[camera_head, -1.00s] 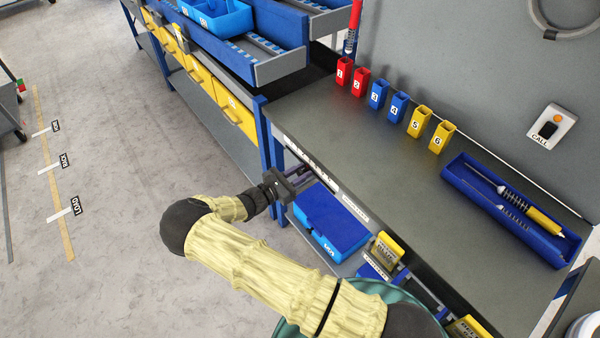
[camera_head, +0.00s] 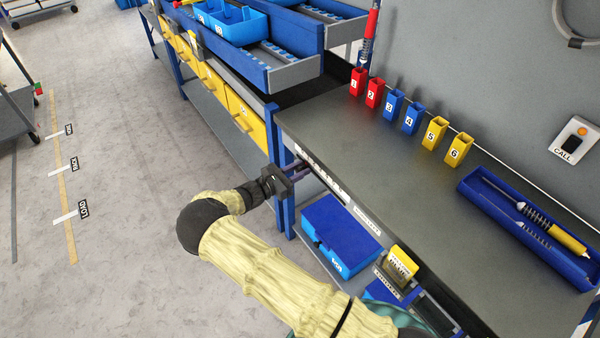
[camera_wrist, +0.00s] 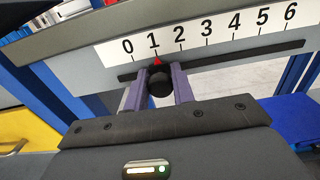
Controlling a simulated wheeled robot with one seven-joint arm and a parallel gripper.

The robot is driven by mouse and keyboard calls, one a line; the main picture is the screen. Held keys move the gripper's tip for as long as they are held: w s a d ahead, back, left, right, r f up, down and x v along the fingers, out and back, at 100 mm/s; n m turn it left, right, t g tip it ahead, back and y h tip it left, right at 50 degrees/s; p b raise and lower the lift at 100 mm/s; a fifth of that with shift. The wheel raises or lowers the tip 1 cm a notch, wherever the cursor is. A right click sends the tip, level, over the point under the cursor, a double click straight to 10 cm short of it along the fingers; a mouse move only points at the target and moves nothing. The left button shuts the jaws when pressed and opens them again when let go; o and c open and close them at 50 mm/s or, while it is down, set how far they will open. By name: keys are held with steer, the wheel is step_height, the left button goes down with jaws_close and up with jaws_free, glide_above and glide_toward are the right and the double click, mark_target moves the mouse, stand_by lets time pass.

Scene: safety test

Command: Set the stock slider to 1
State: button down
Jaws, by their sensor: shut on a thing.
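The stock slider has a black round knob (camera_wrist: 159,82) and a small red pointer (camera_wrist: 157,61). The pointer stands at the 1 mark of the white scale (camera_wrist: 218,36), which runs from 0 to 6. The knob sits in a dark slot below the scale. My gripper (camera_head: 296,172) is shut on the knob, its two purple-grey fingers on either side, as the wrist view shows. In the head view the gripper is at the left end of the number strip (camera_head: 322,175) on the bench front edge; the knob is hidden there.
A blue lidded box (camera_head: 342,235) sits below the bench edge, right of my gripper. Yellow drawers (camera_head: 241,121) are at the left. Numbered bins (camera_head: 435,133) and a blue tray (camera_head: 472,192) stand on the bench.

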steer(key=c, duration=1.2)
jaws_free()
steer(key=shift+c, duration=0.2)
steer(key=v, duration=1.7)
steer(key=shift+s+a+b, duration=0.2)
steer(key=shift+b, duration=0.25)
steer(key=shift+w, duration=0.1)
